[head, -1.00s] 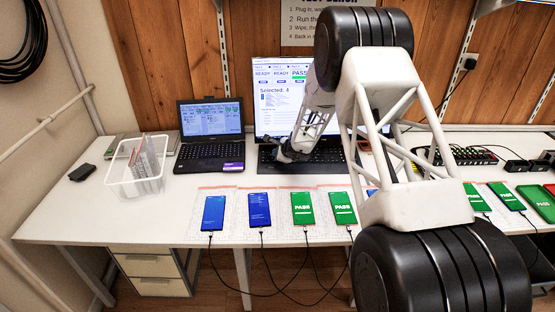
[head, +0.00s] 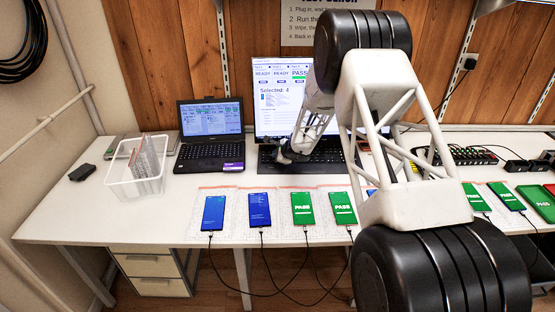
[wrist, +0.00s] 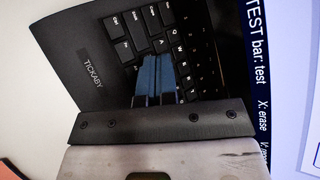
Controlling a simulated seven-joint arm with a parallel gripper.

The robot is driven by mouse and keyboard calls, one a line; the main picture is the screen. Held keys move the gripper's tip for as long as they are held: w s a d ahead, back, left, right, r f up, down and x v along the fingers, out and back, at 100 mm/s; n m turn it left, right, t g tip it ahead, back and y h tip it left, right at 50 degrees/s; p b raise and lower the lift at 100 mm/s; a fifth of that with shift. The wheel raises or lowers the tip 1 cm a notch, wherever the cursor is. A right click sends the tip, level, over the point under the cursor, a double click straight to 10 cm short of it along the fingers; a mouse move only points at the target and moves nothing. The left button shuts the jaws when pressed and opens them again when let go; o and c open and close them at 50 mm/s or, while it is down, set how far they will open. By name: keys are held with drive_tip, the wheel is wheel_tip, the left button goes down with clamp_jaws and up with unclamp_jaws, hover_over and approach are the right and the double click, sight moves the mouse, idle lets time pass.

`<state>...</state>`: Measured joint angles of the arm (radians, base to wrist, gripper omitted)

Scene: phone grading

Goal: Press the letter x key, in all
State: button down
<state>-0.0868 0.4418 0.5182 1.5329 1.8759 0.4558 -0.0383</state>
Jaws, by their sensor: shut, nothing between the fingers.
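The black keyboard (head: 326,156) lies in front of the large monitor. It fills much of the wrist view (wrist: 92,62), turned sideways, with letter keys such as Q, W and A readable. My gripper (head: 284,157) is over the keyboard's left part in the head view. In the wrist view the gripper (wrist: 152,68) is shut and empty, its bluish fingers reaching down among the letter keys. I cannot make out the x key; the fingers and the dark gripper bar cover that area. Whether the fingertips touch a key cannot be told.
The monitor (head: 275,108) stands behind the keyboard, showing "Selected: 4". A laptop (head: 210,150) and white bin (head: 123,180) are to the left. Several cabled phones, including a blue one (head: 213,212) and a green one (head: 303,208), line the table's front. My arm hides the middle right.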

drive_tip(key=shift+s+r, duration=0.1)
drive_tip(key=shift+r, duration=0.65)
drive_tip(key=shift+r, duration=0.15)
drive_tip(key=shift+s+r, duration=0.15)
drive_tip(key=shift+r, duration=1.05)
drive_tip(key=shift+s+r, duration=0.1)
drive_tip(key=shift+r, duration=1.05)
drive_tip(key=shift+r, duration=0.1)
